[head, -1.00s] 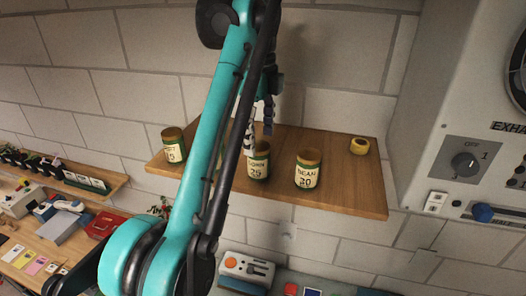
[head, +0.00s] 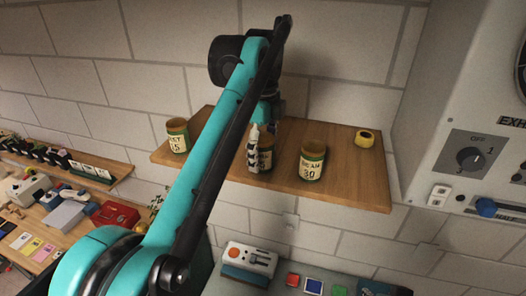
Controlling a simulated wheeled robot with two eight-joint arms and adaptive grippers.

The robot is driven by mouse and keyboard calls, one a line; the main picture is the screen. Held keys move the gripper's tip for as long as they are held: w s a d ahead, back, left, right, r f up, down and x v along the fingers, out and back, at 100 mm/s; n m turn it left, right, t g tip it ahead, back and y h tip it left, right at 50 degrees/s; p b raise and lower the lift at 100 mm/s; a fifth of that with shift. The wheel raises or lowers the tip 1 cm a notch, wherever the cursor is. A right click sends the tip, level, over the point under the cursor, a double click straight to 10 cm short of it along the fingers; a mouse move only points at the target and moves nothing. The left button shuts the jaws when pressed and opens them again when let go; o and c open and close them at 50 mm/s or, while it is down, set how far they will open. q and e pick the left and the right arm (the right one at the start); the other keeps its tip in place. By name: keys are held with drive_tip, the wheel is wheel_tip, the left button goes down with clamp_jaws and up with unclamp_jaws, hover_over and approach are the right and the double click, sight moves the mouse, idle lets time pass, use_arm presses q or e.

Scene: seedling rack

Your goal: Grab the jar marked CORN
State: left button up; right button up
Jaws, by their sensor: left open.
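The CORN jar (head: 266,158) stands upright on the wooden wall shelf (head: 345,187), in the middle of the row. Its label read CORN 25 in the earlier frame and is now mostly covered. My left gripper (head: 262,150) is open at this jar. One pale, dark-banded finger hangs in front of the jar's left side; the other finger is largely hidden, so I cannot tell whether either touches the jar. My right gripper is not in view.
The BEAN 30 jar (head: 312,162) stands close on the right. Another jar (head: 177,136), its label partly legible, stands at the shelf's left end. A small yellow pot (head: 363,138) sits at the right back. A grey control panel (head: 465,150) borders the shelf's right.

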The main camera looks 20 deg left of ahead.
use_arm(q)
drive_tip(key=c, duration=1.3)
